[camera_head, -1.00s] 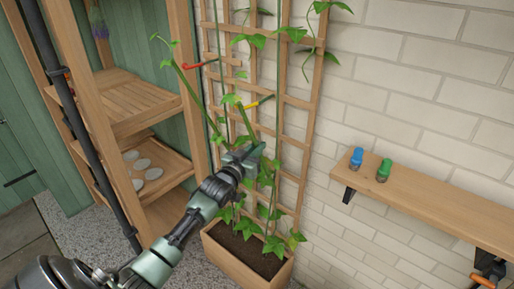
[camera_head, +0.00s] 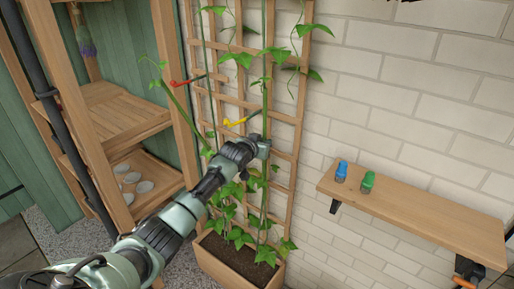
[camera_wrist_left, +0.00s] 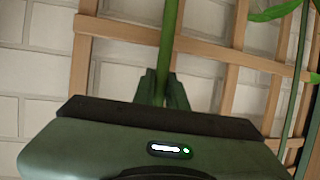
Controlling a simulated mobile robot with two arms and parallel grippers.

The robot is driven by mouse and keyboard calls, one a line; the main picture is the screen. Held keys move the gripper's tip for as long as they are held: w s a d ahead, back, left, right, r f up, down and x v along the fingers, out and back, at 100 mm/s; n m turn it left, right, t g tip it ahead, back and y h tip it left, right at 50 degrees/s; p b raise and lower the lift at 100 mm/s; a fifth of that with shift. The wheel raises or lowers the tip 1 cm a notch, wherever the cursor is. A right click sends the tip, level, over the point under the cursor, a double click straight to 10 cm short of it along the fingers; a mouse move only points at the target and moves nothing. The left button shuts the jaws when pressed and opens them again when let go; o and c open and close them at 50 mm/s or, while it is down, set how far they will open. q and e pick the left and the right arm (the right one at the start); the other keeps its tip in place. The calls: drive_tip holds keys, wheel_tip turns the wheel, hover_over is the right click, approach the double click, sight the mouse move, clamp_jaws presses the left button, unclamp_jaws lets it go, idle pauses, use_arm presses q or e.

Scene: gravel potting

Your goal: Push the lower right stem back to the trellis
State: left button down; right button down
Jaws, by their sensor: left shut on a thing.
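My left gripper (camera_head: 263,146) is at the right part of the wooden trellis (camera_head: 284,117), shut on a green stem (camera_head: 265,103). In the left wrist view the stem (camera_wrist_left: 169,40) runs up from between the gripper's fingers (camera_wrist_left: 161,88), in front of a trellis rail (camera_wrist_left: 120,28). Whether it touches the wood I cannot tell. In the head view the stem is nearly upright; my arm hides part of the plants below. A yellow clip (camera_head: 236,122) and a red clip (camera_head: 187,79) stick out from the trellis. Another stem (camera_head: 182,108) leans out to the left. My right gripper is out of view.
The plants stand in a wooden planter (camera_head: 224,268) at the trellis foot. A wooden shelf unit (camera_head: 118,122) stands close on the left. The brick wall between is clear.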

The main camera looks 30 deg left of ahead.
use_arm(q)
drive_tip(key=shift+w+f, duration=0.1)
drive_tip(key=shift+w, duration=0.3)
drive_tip(key=c, duration=1.4)
unclamp_jaws()
drive_tip(key=shift+w+d, duration=0.1)
drive_tip(key=shift+c, duration=0.2)
drive_tip(key=shift+w, duration=0.15)
drive_tip(key=b+v, duration=0.1)
drive_tip(key=v, duration=0.6)
drive_tip(key=shift+s+r, duration=0.25)
drive_tip(key=shift+s, duration=0.05)
